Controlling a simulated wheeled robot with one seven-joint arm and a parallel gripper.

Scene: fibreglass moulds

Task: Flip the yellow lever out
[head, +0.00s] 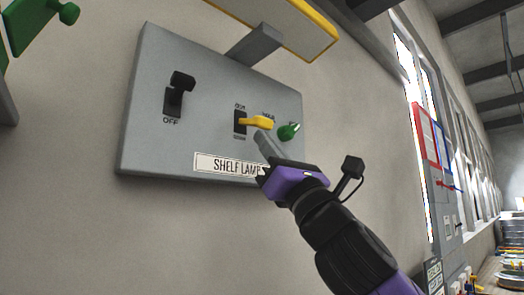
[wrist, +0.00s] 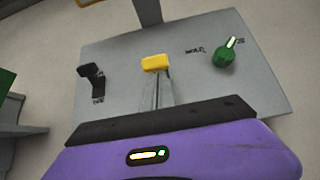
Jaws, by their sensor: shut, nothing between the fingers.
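The yellow lever (head: 257,122) sticks out from a black slot in the middle of a grey wall panel (head: 205,75). The lever also shows in the wrist view (wrist: 155,63), at the tips of my fingers. My gripper (head: 266,143) is shut and empty, with its fingertips just below the lever, touching it or very close; I cannot tell which. My gripper in the wrist view (wrist: 155,85) points up at the lever and hides its slot and the label below. The small lettering by the slot is too blurred to read surely.
A black switch (head: 178,93) marked OFF sits left of the lever. A green knob (head: 288,131) sits close to its right. A "SHELF LAMP" plate (head: 226,165) is below, partly covered by my gripper. A yellow-edged shelf (head: 290,25) on a grey bracket juts out above.

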